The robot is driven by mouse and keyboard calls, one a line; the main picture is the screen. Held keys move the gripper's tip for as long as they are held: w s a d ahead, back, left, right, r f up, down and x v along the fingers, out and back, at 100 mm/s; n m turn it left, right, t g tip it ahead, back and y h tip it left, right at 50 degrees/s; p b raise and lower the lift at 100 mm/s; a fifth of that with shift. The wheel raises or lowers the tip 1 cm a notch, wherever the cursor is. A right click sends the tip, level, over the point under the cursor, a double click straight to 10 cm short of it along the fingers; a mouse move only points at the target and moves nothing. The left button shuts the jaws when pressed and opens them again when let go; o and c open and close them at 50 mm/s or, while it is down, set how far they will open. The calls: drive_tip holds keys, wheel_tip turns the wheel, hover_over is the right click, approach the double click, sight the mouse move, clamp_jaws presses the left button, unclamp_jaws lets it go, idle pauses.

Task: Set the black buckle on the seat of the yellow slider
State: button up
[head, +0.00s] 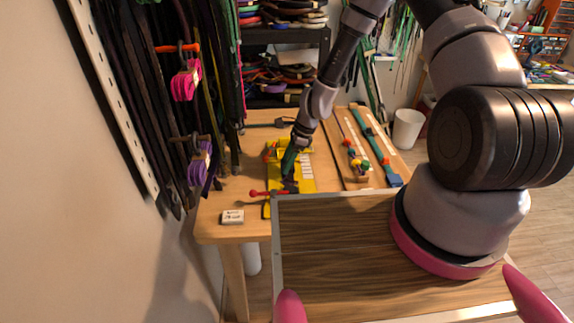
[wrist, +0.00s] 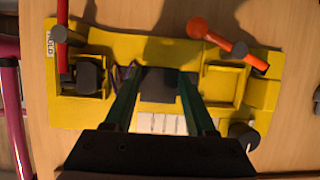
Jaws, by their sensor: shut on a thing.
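My gripper (wrist: 162,76) points down over a yellow fixture (wrist: 70,112), its green fingers shut on the black buckle (wrist: 158,90). The buckle shows as a dark square between the fingertips, over the middle of the fixture; whether it touches the yellow surface I cannot tell. A raised yellow block with a recess, which looks like the slider (wrist: 224,85), is right of the fingers in the wrist view. In the head view my gripper (head: 289,178) is at the near part of the yellow fixture (head: 306,184) and hides the buckle.
A red-handled clamp (wrist: 222,38) reaches over the slider's upper right, and a black knob (wrist: 243,134) is below it. Another red handle (wrist: 62,35) stands at the left by a dark pad (wrist: 90,76). A small white box (head: 232,217) lies near the table's front edge.

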drive_tip(key=shift+w, duration=4.75)
drive_tip(key=shift+f, duration=0.3)
drive_tip(key=o, duration=1.4)
